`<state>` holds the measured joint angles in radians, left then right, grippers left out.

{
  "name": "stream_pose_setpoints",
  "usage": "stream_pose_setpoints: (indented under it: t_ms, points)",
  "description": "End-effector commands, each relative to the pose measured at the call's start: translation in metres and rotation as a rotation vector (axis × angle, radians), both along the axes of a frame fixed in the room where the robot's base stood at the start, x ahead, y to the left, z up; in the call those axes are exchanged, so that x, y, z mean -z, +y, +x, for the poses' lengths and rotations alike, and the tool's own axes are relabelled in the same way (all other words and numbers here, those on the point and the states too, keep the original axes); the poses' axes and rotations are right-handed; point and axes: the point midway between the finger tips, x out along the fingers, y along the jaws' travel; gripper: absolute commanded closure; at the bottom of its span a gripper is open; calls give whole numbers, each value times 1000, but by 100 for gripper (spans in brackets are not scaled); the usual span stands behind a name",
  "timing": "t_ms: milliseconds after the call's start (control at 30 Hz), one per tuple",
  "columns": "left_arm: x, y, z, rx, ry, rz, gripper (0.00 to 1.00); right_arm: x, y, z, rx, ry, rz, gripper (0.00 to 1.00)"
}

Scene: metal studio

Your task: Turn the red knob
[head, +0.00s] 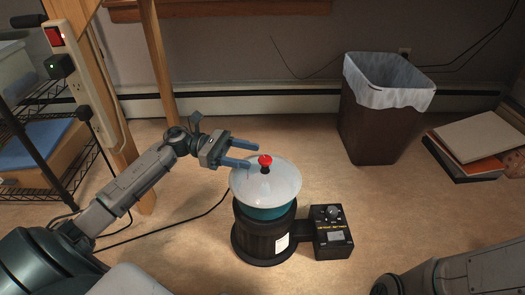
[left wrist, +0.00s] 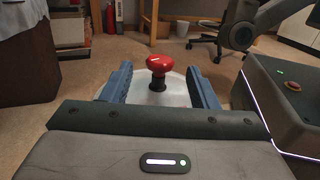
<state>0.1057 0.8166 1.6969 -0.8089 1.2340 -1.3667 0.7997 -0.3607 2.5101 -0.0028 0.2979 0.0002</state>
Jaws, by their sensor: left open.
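The red knob (head: 265,160) sits on top of a white domed lid (head: 280,186) over a teal pot (head: 265,212) on a dark round base. My left gripper (head: 251,154) is open just left of the knob, with its blue fingers pointing toward it. In the left wrist view the red knob (left wrist: 159,65) stands on a short dark stem, centred between and beyond the open fingers (left wrist: 159,83). The fingers look apart from it. My right gripper is not in view; part of my right arm shows at the lower right of the head view.
A small black control box (head: 331,232) with a dial is joined to the base's right side. A dark bin (head: 370,128) with a white liner stands behind to the right. A wire shelf (head: 45,150) and wooden post with a power strip (head: 80,80) stand at left.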

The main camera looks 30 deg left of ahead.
Motion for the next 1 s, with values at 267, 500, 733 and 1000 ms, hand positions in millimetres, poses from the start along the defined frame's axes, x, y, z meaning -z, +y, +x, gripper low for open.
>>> stream_pose_setpoints:
  t_ms: [267,500,733,1000]
  points:
    - [-1,33,-8,0,1,0,46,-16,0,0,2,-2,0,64]
    - [0,36,-9,0,-1,-1,46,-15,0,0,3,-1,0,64]
    - [0,35,-9,0,-1,-1,46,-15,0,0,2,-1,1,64]
    - [-18,15,-14,15,37,-78,46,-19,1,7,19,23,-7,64]
